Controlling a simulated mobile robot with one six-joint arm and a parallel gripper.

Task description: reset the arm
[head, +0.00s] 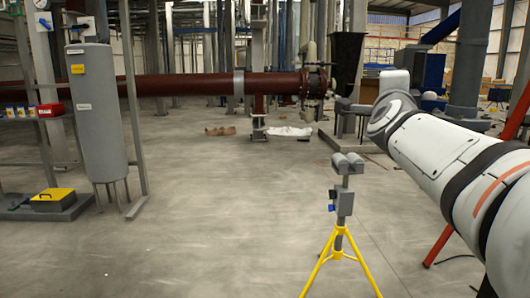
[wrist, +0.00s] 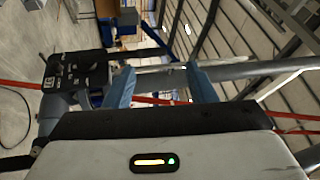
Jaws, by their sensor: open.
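My arm (head: 440,150), white with dark bands, reaches in from the right edge of the head view, and its far end is a pale grey joint.
A yellow-legged tripod stand (head: 340,225) stands left of my arm. A red pipe (head: 190,84) crosses behind, and a grey tank (head: 97,115) stands at left. The wrist view shows a grey pipe (wrist: 250,70) beyond the fingers.

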